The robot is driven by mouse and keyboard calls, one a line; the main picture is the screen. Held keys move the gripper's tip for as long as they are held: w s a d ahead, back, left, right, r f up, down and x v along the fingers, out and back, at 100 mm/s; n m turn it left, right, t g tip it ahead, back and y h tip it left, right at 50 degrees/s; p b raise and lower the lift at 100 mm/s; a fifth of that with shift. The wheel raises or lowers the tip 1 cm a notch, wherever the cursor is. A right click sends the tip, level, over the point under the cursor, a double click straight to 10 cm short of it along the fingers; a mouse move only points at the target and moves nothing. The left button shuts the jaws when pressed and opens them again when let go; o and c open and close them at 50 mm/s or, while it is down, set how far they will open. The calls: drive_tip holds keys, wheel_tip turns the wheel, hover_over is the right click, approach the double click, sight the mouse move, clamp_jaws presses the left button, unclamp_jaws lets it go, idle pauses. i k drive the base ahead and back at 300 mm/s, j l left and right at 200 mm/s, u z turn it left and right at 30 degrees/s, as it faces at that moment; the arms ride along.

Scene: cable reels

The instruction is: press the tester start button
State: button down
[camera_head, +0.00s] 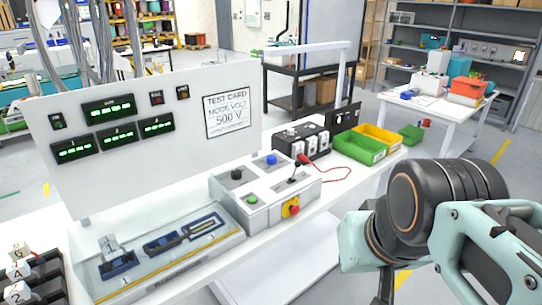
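The tester is a white bench unit with an upright panel (185,105) carrying green displays and a card reading "TEST CARD, MODE VOLT, 500 V". A grey control box (268,215) stands in front of the panel's right end. No start label is readable. My arm is at the right, apart from the box; my gripper's fingers are not visible.
A clear-covered fixture (165,250) lies left of the control box. Right of it are a black terminal block (302,142) with a red lead (340,174), green (358,148) and yellow (378,137) bins. Black blocks (30,280) stand at lower left.

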sight(252, 200)
drive_tip(key=z, duration=1.05)
drive_tip(key=j, duration=2)
drive_tip(key=l+u, duration=0.25)
drive_tip(key=l, duration=0.35)
drive_tip(key=j+z, duration=0.25)
drive_tip(key=j, duration=0.4)
